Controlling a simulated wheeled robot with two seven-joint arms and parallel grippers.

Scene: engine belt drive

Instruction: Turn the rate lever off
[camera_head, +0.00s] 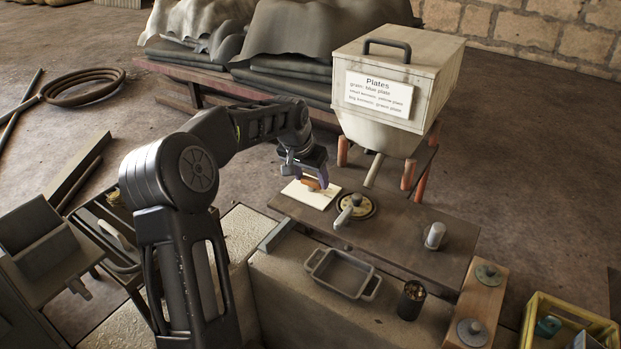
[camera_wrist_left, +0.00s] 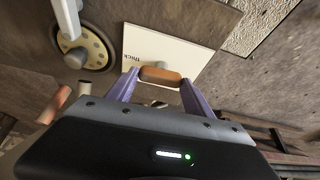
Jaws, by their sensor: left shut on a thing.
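My left gripper (camera_head: 315,177) reaches down over a white card (camera_head: 300,198) on the dark board. In the left wrist view the gripper (camera_wrist_left: 159,79) has its two purple fingers at the ends of a short orange-brown handle (camera_wrist_left: 160,75), shut on it. The handle lies in front of the white card (camera_wrist_left: 165,50), which is marked "thick". I take this handle to be the rate lever; its shaft is hidden. A round dial (camera_head: 366,208) with a pale grey lever (camera_head: 347,213) sits right of the card and is untouched. My right gripper is not in view.
A lidded wooden hopper (camera_head: 395,75) labelled "Plates" stands behind the board (camera_head: 405,242). A grey knob (camera_head: 434,236) stands at the board's right. A grey tray (camera_head: 342,273) and dark cup (camera_head: 411,299) are in front. A yellow crate (camera_head: 570,315) is at lower right.

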